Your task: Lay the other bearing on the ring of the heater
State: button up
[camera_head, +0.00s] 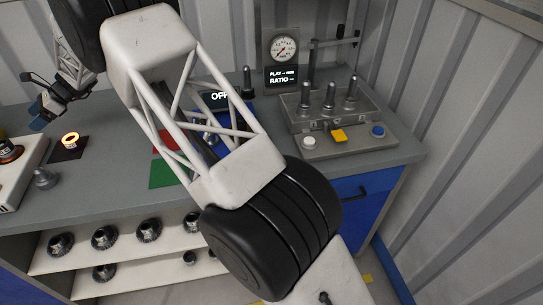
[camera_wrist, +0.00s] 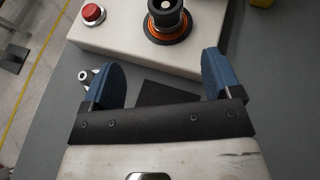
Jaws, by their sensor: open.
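The heater is a white box (camera_wrist: 130,38) with a red button (camera_wrist: 93,12) and an orange-edged ring (camera_wrist: 168,30). A dark round part with a pale centre stands in the middle of this ring. In the head view the heater (camera_head: 10,150) is cut by the left edge. A small ring glowing orange (camera_head: 70,140) lies on a dark square mat (camera_head: 69,154); I cannot tell if it is a bearing. My gripper (camera_wrist: 160,72) is open and empty, above the bench in front of the heater. It hides part of the mat (camera_wrist: 165,92) in the wrist view.
A grey metal part (camera_head: 43,179) stands near the heater. Red and green squares (camera_head: 168,172) mark the bench centre. A lever box (camera_head: 330,125) stands at right, under a gauge (camera_head: 284,48). Several dark toothed parts (camera_head: 105,237) sit on the lower shelf. My arm hides much of the middle.

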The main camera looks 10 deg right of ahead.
jog(key=s+d+r+n+t+h, duration=0.15)
jog(key=d+r, duration=0.45)
jog(key=d, duration=0.6)
jog(key=s+d+r+n+t+h, duration=0.1)
jog(key=s+d+r+n, duration=0.3)
jog(key=d, duration=0.7)
jog(key=s+d+r+t+h, duration=0.1)
jog(key=s+d+r, duration=0.15)
jog(key=d, duration=0.45)
jog(key=s+d+r+n+h, duration=0.15)
jog(key=s+d, duration=0.25)
jog(key=d, duration=0.4)
jog(key=s+d+r+t, duration=0.1)
jog(key=s+d+r, duration=0.25)
jog(key=d, duration=0.35)
jog(key=s+d+f+n+t+h, duration=0.1)
jog(key=s+d+f+n+h, duration=0.2)
jog(key=s+d, duration=1.2)
jog(key=s+d+f+n+t+h, duration=0.2)
jog(key=s+d+f+h, duration=0.1)
jog(key=s+d, duration=1.2)
jog(key=s+h, duration=0.1)
jog(key=s, duration=0.2)
jog(key=shift+s+f+n, duration=0.15)
jog(key=shift+f+n, duration=0.2)
jog(key=shift+n, duration=0.05)
